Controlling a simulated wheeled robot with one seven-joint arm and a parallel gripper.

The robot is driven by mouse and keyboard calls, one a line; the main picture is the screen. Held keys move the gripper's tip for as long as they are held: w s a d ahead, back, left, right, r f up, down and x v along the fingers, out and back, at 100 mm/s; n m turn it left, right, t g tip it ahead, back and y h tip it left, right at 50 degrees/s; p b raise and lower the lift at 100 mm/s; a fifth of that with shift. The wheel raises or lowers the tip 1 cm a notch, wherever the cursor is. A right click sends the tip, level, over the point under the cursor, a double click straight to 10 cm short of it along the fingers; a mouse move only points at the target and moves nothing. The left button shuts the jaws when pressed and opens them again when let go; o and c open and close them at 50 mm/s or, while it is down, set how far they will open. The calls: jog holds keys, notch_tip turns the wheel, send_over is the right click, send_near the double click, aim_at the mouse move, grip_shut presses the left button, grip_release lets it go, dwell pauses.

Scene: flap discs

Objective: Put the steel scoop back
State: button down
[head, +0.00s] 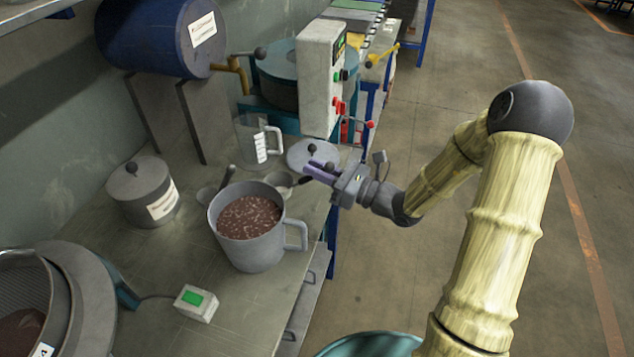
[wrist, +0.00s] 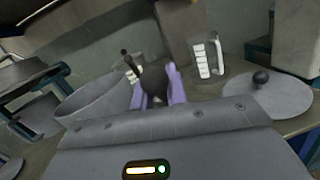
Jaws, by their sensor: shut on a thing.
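My gripper (head: 310,170), with purple fingers, is at the bench's right side, beyond the large grey mug. In the wrist view my gripper (wrist: 157,90) is shut on the dark handle of a steel scoop (wrist: 153,80). In the head view this steel scoop (head: 281,182) shows its small grey bowl just left of the fingers, close behind the mug. I cannot tell whether the bowl touches the bench. A second scoop (head: 207,194), with a dark upright handle, stands behind the mug. The grey mug (head: 262,252) holds brown granules.
A round lid (head: 298,155) with a dark knob lies just beyond my gripper. A clear measuring jug (head: 247,143) stands behind it. A lidded grey pot (head: 137,197) is at the left. A green-button box (head: 196,305) lies in front. A control post (head: 318,90) stands at the back.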

jog(key=shift+f, duration=1.9)
jog(key=c, duration=1.4)
grip_release()
jog(key=b+v, duration=0.1)
jog(key=v, duration=1.1)
